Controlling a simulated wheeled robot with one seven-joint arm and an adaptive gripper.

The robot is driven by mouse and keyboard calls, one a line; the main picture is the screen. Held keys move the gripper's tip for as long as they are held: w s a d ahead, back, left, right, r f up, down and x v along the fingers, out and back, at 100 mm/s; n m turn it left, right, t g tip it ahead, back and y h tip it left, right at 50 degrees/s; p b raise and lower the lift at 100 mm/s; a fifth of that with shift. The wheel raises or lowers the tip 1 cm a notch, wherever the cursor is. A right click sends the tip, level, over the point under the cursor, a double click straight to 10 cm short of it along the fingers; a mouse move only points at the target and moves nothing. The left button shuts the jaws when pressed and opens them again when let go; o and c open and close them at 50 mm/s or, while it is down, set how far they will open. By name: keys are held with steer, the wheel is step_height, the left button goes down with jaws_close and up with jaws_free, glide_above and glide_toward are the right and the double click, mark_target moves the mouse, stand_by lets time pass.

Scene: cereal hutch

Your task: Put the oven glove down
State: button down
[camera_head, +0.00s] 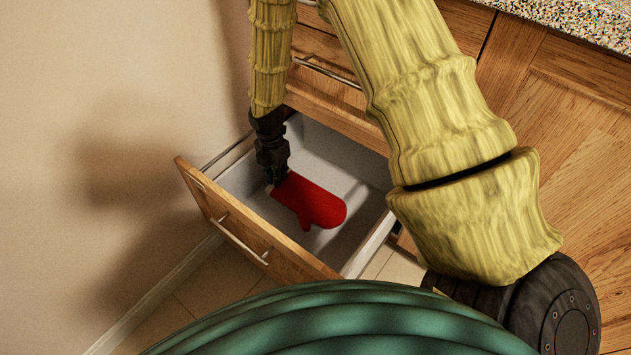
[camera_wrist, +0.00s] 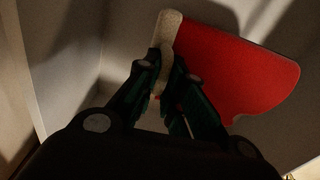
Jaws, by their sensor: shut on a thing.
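A red oven glove (camera_head: 312,203) is inside an open drawer (camera_head: 362,164), its mitt end pointing toward the drawer's lower right in the head view. My gripper (camera_head: 277,179) reaches down into the drawer and is shut on the glove's cuff end. In the wrist view the glove (camera_wrist: 235,70) has a pale cuff (camera_wrist: 166,32), and my gripper's fingers (camera_wrist: 168,90) close at that cuff. Whether the glove touches the drawer floor or hangs just above it, I cannot tell.
The drawer's wooden front (camera_head: 250,232) with a metal handle (camera_head: 243,240) is pulled out near the beige wall (camera_head: 120,90). Another wooden drawer front (camera_head: 335,100) is above. A speckled countertop (camera_head: 590,20) is at the top right. The drawer around the glove looks empty.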

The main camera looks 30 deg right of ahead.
mark_target(272, 189)
steer(key=shift+s+a+f+n+b, duration=0.25)
steer(key=shift+s+a+n+b, duration=0.15)
steer(key=shift+a+n+b, duration=0.35)
steer(key=shift+s+a+r+n+h+b, duration=0.1)
steer(key=shift+s+a+n+h+b, duration=0.05)
steer(key=shift+a+n+b, duration=0.3)
steer(key=shift+s+a+r+n+h+b, duration=0.15)
steer(key=shift+a+n+b, duration=0.1)
steer(key=shift+n+b, duration=0.3)
steer(key=shift+f, duration=0.2)
step_height(272, 189, down, 10)
steer(key=b, duration=0.6)
steer(key=shift+r, duration=0.25)
steer(key=c, duration=1.5)
jaws_free()
steer(key=r+p, duration=0.2)
steer(key=r, duration=0.2)
steer(key=r+p, duration=0.3)
steer(key=r, duration=0.1)
steer(key=r+p, duration=0.2)
steer(key=r, duration=0.2)
steer(key=shift+w+a, duration=0.35)
steer(key=shift+a, duration=0.05)
